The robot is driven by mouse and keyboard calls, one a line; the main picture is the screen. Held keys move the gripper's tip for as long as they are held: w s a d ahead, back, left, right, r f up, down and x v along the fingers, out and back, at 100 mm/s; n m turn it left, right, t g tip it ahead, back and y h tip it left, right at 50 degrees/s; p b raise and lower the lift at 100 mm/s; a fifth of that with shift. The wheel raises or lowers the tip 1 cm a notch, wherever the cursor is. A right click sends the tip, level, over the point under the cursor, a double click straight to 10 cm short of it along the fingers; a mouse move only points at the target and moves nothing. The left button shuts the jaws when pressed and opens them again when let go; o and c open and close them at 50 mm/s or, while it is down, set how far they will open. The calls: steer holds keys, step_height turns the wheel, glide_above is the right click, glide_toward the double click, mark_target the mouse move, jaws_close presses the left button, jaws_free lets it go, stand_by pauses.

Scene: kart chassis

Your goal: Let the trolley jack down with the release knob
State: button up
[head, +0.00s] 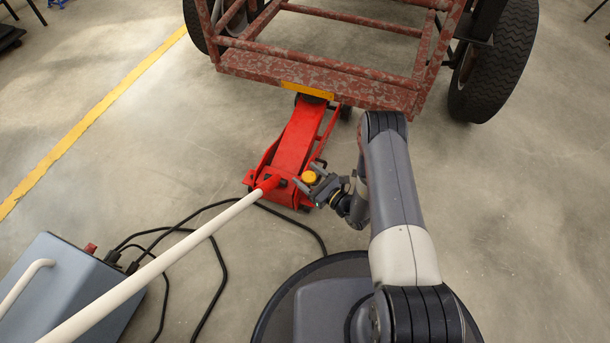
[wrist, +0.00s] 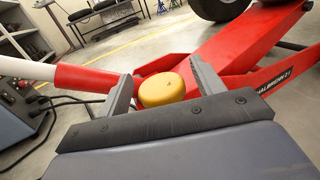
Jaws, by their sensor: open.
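The red trolley jack (head: 295,142) stands on the floor with its far end under the front of the kart chassis (head: 310,78). Its yellow release knob (head: 309,177) is at the near end, on the right side. In the wrist view the round knob (wrist: 161,89) sits between the two fingers of my gripper (wrist: 160,88). My gripper (head: 309,184) is open around the knob, and a gap shows on the left finger's side. The jack's white handle (head: 170,260) slopes from its red socket toward the lower left.
A blue-grey box machine (head: 75,290) stands at the lower left, with black cables (head: 215,265) running across the floor near the jack. A black tyre (head: 497,62) is at the upper right. The floor on the right is clear.

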steer(key=shift+x, duration=0.8)
steer(key=shift+c, duration=0.4)
steer(key=c, duration=0.9)
